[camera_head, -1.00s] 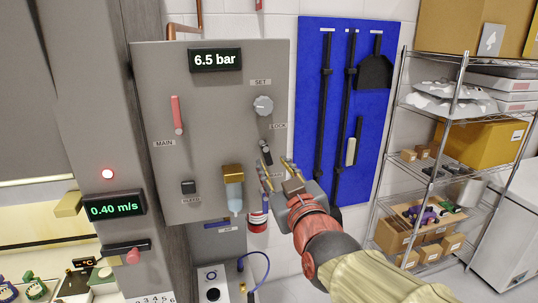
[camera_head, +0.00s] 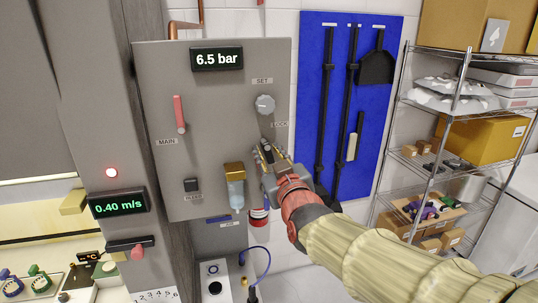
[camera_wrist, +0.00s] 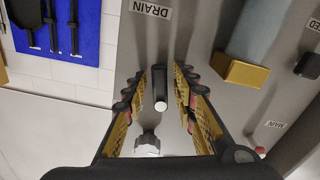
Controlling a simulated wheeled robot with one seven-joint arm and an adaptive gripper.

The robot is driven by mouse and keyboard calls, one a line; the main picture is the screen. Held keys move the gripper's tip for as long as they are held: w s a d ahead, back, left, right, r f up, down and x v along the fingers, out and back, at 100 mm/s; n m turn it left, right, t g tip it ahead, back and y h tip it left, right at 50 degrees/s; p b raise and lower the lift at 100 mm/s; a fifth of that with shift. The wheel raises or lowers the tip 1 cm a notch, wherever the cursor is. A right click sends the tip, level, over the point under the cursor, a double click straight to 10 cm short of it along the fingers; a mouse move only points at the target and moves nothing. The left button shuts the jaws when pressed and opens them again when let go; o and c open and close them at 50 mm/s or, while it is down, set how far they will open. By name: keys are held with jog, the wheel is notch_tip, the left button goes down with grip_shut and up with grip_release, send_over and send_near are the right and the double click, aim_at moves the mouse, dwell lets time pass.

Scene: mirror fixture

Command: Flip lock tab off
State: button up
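A small black lever with a pale end (camera_wrist: 160,88) stands out from the grey panel (camera_head: 210,100), between the LOCK and DRAIN labels. I take it for the lock tab, but cannot tell whether the tab is a separate part. In the head view my gripper (camera_head: 265,155) is at the panel's lower right and largely covers the lever. In the wrist view my gripper (camera_wrist: 158,85) is open, with one finger on each side of the lever and gaps showing. I cannot tell whether either finger touches it.
The grey SET knob (camera_head: 265,104) is above my gripper. The red MAIN lever (camera_head: 179,114) is to the left, and a gold-topped filter bowl (camera_head: 234,184) is lower left. A blue tool board (camera_head: 312,80) and a wire shelf (camera_head: 440,150) stand to the right.

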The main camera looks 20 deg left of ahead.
jog(key=c, duration=0.6)
grip_shut()
jog(key=shift+b, duration=0.35)
jog(key=b, duration=0.1)
jog(key=m+b, duration=0.1)
jog(key=b, duration=0.1)
jog(key=shift+s+a+f+m, duration=0.1)
jog(key=shift+a+f+m, duration=0.05)
jog(key=shift+f+m, duration=0.15)
jog(key=m+b, duration=0.1)
jog(key=b, duration=0.1)
jog(key=shift+a+r+m+b, duration=0.1)
jog(key=shift+r+m+b, duration=0.05)
jog(key=shift+m+b, duration=0.2)
jog(key=shift+r, duration=0.1)
jog(key=o, duration=0.8)
grip_release()
